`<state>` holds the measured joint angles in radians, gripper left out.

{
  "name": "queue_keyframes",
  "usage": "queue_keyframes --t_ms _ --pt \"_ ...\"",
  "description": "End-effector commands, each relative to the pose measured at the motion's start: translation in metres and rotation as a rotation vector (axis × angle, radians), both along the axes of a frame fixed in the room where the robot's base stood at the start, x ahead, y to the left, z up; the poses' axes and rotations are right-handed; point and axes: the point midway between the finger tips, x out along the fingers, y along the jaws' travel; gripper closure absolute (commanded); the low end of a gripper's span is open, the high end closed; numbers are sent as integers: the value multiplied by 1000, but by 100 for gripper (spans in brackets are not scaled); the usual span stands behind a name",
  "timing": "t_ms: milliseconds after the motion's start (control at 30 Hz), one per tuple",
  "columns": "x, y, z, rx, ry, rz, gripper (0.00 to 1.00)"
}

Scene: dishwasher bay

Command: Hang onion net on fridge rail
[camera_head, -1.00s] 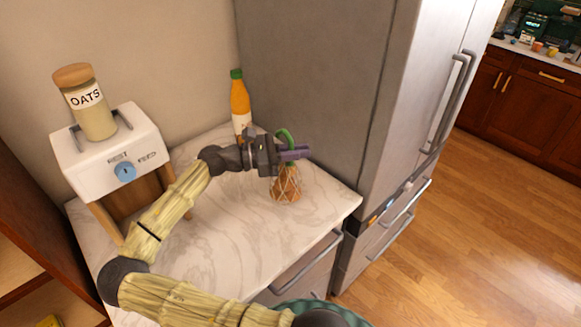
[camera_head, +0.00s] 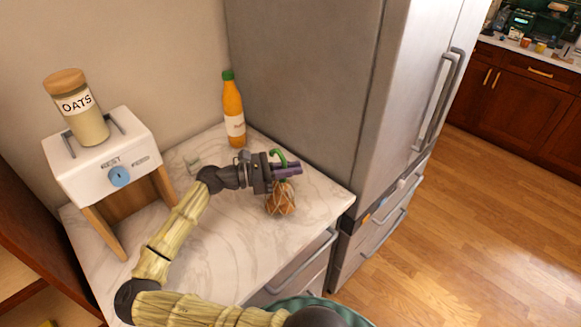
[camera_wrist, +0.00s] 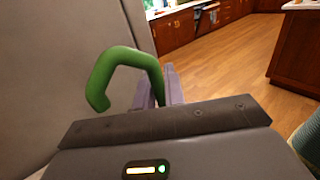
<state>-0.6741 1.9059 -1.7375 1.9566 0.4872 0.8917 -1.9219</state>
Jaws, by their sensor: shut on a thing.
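The onion net (camera_head: 281,199) is a pale mesh with orange-brown onions, topped by a green hook. My gripper (camera_head: 287,171) is shut on the net near its top, just under the hook, over the right part of the marble counter. I cannot tell whether the net's bottom touches the counter. In the wrist view the green hook (camera_wrist: 128,65) rises above the purple fingers and curves to the left; the net itself is hidden there. The grey fridge (camera_head: 310,75) stands behind and to the right. Its door handles (camera_head: 440,100) show, but I cannot pick out a separate rail.
An orange juice bottle (camera_head: 233,112) stands at the back of the counter (camera_head: 215,250), against the fridge side. A white dispenser (camera_head: 105,160) with an oats jar (camera_head: 77,108) on top stands at left. Open wooden floor (camera_head: 480,230) lies to the right of the fridge.

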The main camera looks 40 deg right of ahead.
Motion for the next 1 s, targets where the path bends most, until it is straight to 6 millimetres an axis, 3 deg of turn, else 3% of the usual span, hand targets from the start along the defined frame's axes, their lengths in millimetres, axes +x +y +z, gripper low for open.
queue_keyframes --t_ms 267,300,400,767,1000 --pt "0 0 0 0 -1 1 100" --pt "0 0 -2 0 0 0 87" --pt "0 0 -1 0 -1 0 67" --pt "0 0 1 -1 0 0 67" --pt "16 26 -3 3 -1 6 67"
